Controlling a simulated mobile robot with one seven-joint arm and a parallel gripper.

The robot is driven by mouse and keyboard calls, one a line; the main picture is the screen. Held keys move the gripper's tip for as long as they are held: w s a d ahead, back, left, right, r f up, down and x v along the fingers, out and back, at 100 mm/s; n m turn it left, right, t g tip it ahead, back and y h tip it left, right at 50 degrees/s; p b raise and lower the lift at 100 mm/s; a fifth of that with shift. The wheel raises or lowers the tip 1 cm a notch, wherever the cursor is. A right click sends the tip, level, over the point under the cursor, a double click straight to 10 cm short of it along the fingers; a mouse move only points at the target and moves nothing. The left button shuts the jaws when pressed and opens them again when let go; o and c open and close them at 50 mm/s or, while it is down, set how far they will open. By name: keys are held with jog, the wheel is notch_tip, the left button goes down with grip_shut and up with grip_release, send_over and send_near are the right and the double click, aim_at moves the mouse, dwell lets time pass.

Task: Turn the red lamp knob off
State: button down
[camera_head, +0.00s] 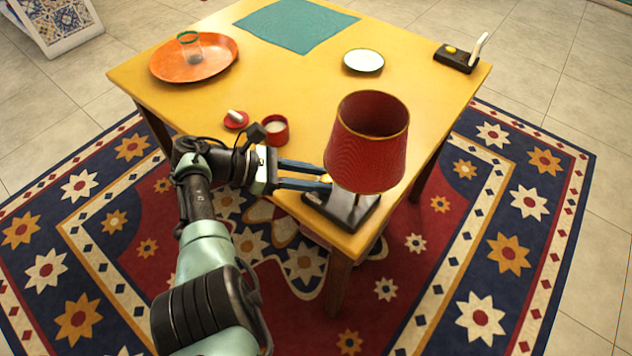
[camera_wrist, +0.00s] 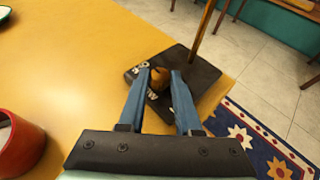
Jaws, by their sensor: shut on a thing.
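The lamp has a red shade (camera_head: 367,143) and a dark square base (camera_head: 343,208) near the table's front right corner. In the wrist view the base (camera_wrist: 200,78) carries a small orange-gold knob (camera_wrist: 158,76) and some white lettering. My gripper (camera_head: 327,183) reaches in from the left, low beside the shade. Its two blue fingers (camera_wrist: 160,82) are shut on the knob, one on each side. The shade is outside the wrist view, which shows only the thin lamp stem (camera_wrist: 204,30). The fingers partly cover the lettering.
On the yellow table (camera_head: 300,90) a red pot (camera_head: 275,130) and its red lid (camera_head: 236,119) lie close behind my gripper. An orange tray (camera_head: 195,72) with a glass, a white plate (camera_head: 363,61) and a dark box (camera_head: 456,58) are farther back.

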jog(key=shift+w+r, duration=0.1)
jog(key=shift+r, duration=0.05)
jog(key=c, duration=0.6)
grip_release()
jog(key=shift+a, duration=0.1)
jog(key=b+v, duration=0.6)
jog(key=v, duration=0.6)
jog(key=shift+s+a, duration=0.2)
jog(key=shift+a, duration=0.1)
